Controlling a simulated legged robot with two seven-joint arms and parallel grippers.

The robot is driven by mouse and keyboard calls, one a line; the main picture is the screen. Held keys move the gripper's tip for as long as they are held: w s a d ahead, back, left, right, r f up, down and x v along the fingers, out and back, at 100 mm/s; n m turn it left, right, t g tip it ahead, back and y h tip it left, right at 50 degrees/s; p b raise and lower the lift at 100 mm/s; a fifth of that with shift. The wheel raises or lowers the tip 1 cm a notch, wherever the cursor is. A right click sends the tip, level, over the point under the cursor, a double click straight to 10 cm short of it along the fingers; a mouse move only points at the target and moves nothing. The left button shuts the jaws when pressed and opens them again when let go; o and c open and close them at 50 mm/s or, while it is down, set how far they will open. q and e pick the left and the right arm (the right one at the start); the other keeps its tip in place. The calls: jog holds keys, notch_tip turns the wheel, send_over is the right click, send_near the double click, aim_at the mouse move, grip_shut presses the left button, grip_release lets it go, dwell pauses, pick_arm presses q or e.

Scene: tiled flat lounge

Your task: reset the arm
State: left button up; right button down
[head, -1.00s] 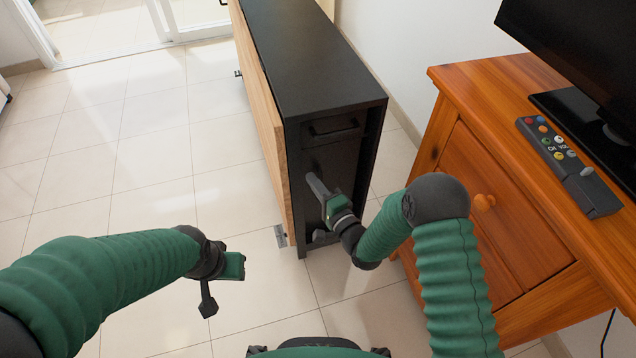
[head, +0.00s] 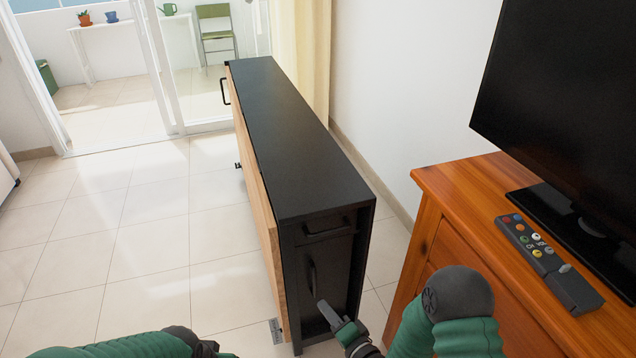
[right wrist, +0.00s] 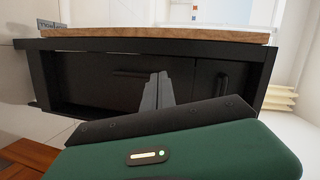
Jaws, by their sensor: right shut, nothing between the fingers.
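My right gripper (head: 328,312) is in front of the near end of the black cabinet (head: 300,150), low in the head view. Its grey fingers are shut with nothing between them. In the right wrist view the closed fingers (right wrist: 157,90) point at the cabinet's black end panel, which lies sideways there. I cannot tell the gap between fingers and panel. My left gripper (head: 212,350) shows only in part at the bottom edge of the head view; its fingers are cut off.
A wooden sideboard (head: 450,200) with a television (head: 555,110) and a remote control (head: 540,250) stands at the right, close to my right arm. The cabinet has a wooden side panel (head: 262,210) and black handles. Tiled floor (head: 110,270) is clear at the left.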

jog(key=s+d+r+n+g+h, duration=0.2)
jog(key=s+d+n+g+h, duration=0.15)
jog(key=d, duration=0.35)
jog(key=s+d+r+n+g+h, duration=0.1)
jog(key=s+d+n+g+h, duration=0.1)
jog(key=d+n+g+h, duration=0.3)
jog(key=s+d+r+g, duration=0.1)
jog(key=s+d+r, duration=0.15)
jog(key=s, duration=0.45)
jog(key=s+d+r+g, duration=0.2)
jog(key=s+d, duration=0.1)
jog(key=s, duration=0.4)
notch_tip(320, 180, up, 32)
jog(key=p, duration=3.2)
jog(key=shift+w+f, duration=0.2)
jog(key=shift+w, duration=0.15)
jog(key=shift+n+t, duration=0.25)
